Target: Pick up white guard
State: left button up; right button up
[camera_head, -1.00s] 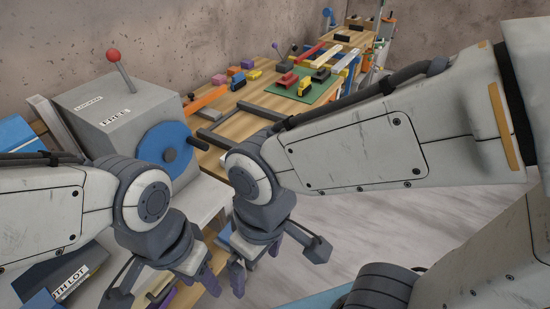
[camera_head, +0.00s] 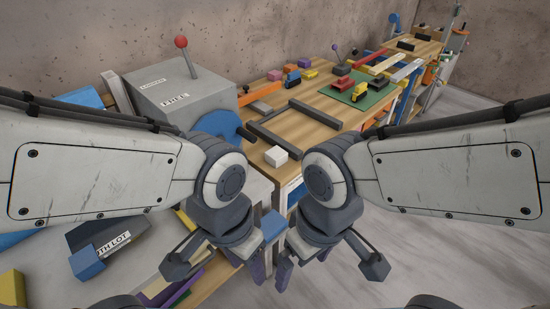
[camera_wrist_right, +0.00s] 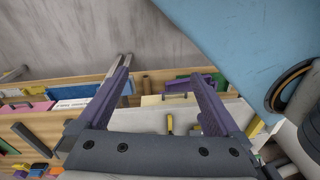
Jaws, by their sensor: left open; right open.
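A small white block (camera_head: 276,156) lies on the near end of the wooden bench, beside a dark grey frame; it may be the white guard, but I cannot be sure. In the head view, my left gripper (camera_head: 244,264) and my right gripper (camera_head: 302,264) hang side by side, low in front of the bench's near end and below the block in the picture. Both are open and appear empty. In the right wrist view, the right gripper's purple fingers (camera_wrist_right: 161,78) are spread apart with nothing seen held between them. I cannot identify the white block in that view.
A grey box (camera_head: 185,95) with a red-knobbed lever and a blue disc (camera_head: 222,126) stands left of the block. The dark frame (camera_head: 285,130) lies behind it. A green mat (camera_head: 366,97) with toy vehicles is farther back. Open floor (camera_head: 430,240) lies to the right.

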aim_at(276, 157)
jog(key=z, duration=1.3)
jog(key=i, duration=1.7)
jog(key=u, duration=2.75)
